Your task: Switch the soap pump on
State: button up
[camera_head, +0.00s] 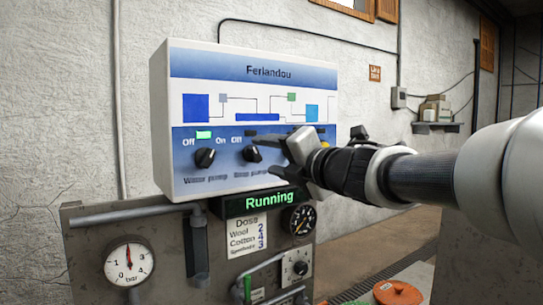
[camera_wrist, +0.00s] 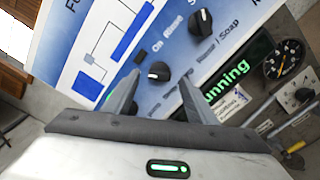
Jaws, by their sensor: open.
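The soap pump knob (camera_head: 251,153) is a round black dial on the lower blue band of the white control panel (camera_head: 180,80). The small lamp strip above it looks dark. My gripper (camera_head: 262,157) is open, with its fingertips close to this knob. In the wrist view the soap pump knob (camera_wrist: 158,72) sits between and just beyond the two grey fingers of my gripper (camera_wrist: 160,80). Its white mark seems to lie toward the Off side. I cannot tell whether the fingers touch it.
The water pump knob (camera_head: 205,158) is to the left, under a lit green lamp (camera_head: 204,134). Another black knob (camera_wrist: 201,22) is beyond in the wrist view. A green "Running" display (camera_head: 268,200), gauge (camera_head: 129,263) and pipes are below. An orange-lidded container (camera_head: 397,292) stands lower right.

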aim_at(259, 153)
jog(key=shift+x, duration=1.7)
jog(key=c, duration=1.1)
